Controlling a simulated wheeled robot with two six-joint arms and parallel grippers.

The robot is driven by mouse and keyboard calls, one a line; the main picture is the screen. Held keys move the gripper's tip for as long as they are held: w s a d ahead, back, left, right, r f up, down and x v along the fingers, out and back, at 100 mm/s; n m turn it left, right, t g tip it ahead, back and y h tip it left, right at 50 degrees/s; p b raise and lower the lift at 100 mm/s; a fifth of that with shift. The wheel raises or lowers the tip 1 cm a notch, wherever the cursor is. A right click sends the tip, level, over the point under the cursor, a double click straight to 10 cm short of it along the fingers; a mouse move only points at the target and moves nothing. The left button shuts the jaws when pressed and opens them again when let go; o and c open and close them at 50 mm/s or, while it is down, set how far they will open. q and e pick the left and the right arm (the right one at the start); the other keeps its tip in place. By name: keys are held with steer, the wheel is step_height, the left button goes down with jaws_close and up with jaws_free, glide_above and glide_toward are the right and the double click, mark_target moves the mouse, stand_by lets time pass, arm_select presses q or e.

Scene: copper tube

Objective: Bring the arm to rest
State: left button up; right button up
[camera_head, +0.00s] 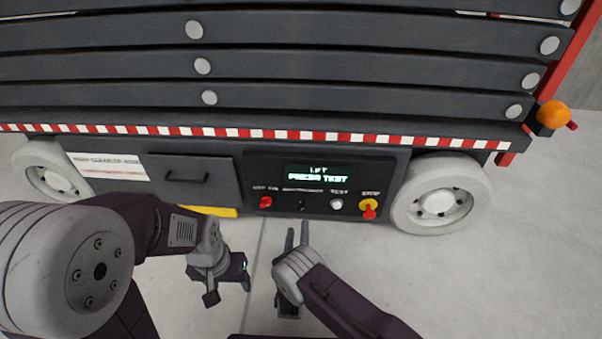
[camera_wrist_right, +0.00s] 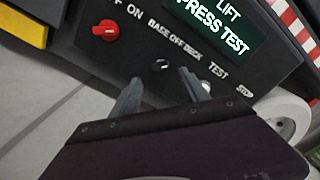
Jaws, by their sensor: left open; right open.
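My left gripper (camera_head: 229,285) is at the end of the arm that comes in from the left. It is open, low in the head view, over the grey floor and below the yellow strip. My right gripper (camera_head: 297,237) is open and empty, with its two fingers pointing up toward the control panel (camera_head: 272,180). In the right wrist view its fingers (camera_wrist_right: 162,92) are apart in front of the panel, below the black selector switch. I cannot tell the exact gap to the panel. Neither gripper shows anything held.
A dark lift with wheels (camera_head: 441,199) spans the back. Its panel has a screen (camera_head: 317,174) reading "LIFT PRESS TEST", a red key switch (camera_head: 265,202), a white test button (camera_head: 336,204) and a red stop button (camera_head: 369,210). An orange beacon (camera_head: 553,114) sits right. Floor at lower right is clear.

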steer(key=s+d+r+m+g+h+p, duration=0.1)
steer(key=d+r+m+g+h+p, duration=0.35)
steer(key=d, duration=0.55)
steer(key=d+r+m+g+h+p, duration=0.1)
steer(key=d+r+m+g+h, duration=0.2)
steer(key=d+r+m+h, duration=0.45)
steer(key=s+d+r+m+g+y+p, duration=0.25)
steer(key=s+d+r+m+g, duration=0.25)
steer(key=s+m, duration=0.35)
steer(key=s+d+r+m+g+y+p, duration=0.2)
steer(key=s+d+r+m+g+p, duration=0.2)
steer(key=s+d+m+g, duration=0.35)
steer(key=s+a+r+m+t+y+p, duration=0.3)
steer(key=s+a+r+m+y+p, duration=0.5)
steer(key=m, duration=0.9)
step_height(320, 180, up, 40)
steer(key=a+p, duration=0.1)
steer(key=p, duration=3.4)
